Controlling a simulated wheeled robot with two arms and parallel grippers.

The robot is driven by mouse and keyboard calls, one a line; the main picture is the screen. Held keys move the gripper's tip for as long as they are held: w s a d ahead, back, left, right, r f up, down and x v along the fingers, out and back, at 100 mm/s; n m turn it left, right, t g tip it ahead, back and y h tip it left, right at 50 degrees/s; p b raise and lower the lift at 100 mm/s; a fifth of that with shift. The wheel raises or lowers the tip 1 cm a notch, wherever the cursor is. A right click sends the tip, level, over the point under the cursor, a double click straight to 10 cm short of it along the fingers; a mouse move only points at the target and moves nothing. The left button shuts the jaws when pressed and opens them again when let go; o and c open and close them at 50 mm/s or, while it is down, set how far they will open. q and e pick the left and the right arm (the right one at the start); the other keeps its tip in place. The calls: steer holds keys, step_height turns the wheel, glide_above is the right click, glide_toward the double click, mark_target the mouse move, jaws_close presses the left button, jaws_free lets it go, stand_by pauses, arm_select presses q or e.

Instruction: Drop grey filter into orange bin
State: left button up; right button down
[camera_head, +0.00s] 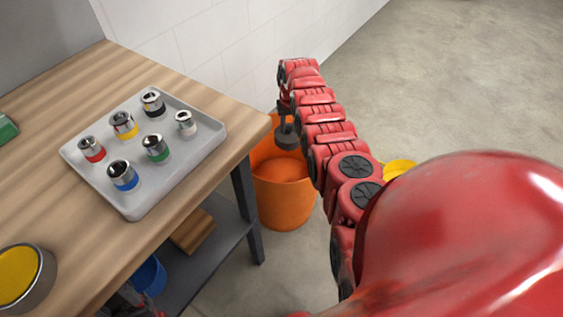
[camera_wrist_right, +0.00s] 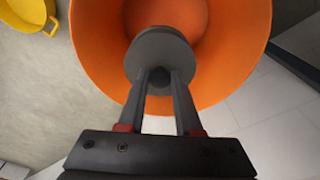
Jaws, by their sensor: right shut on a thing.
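The grey filter (camera_head: 287,140) is a dark grey round piece, held over the mouth of the orange bin (camera_head: 284,207). My right gripper (camera_head: 285,122) points down and is shut on it. In the right wrist view, the two fingers (camera_wrist_right: 160,78) pinch the filter (camera_wrist_right: 160,50), whose round face lies in front of the orange bin's opening (camera_wrist_right: 248,45). The bin stands on the floor by the corner of the workbench, and the part of its inside that shows looks empty.
The wooden workbench (camera_head: 190,215) carries a pale tray (camera_head: 140,205) with several colour-banded metal pieces and a yellow-filled round container (camera_head: 20,275). A blue container (camera_head: 149,276) stands beneath. A yellow container (camera_head: 398,167) is on the floor to the right. Open floor lies beyond my arm.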

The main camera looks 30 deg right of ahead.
step_height(320, 180, down, 4)
steer(key=shift+r+b, duration=0.2)
steer(key=shift+b, duration=1.05)
steer(key=c, duration=0.5)
jaws_free()
steer(key=shift+r, duration=0.15)
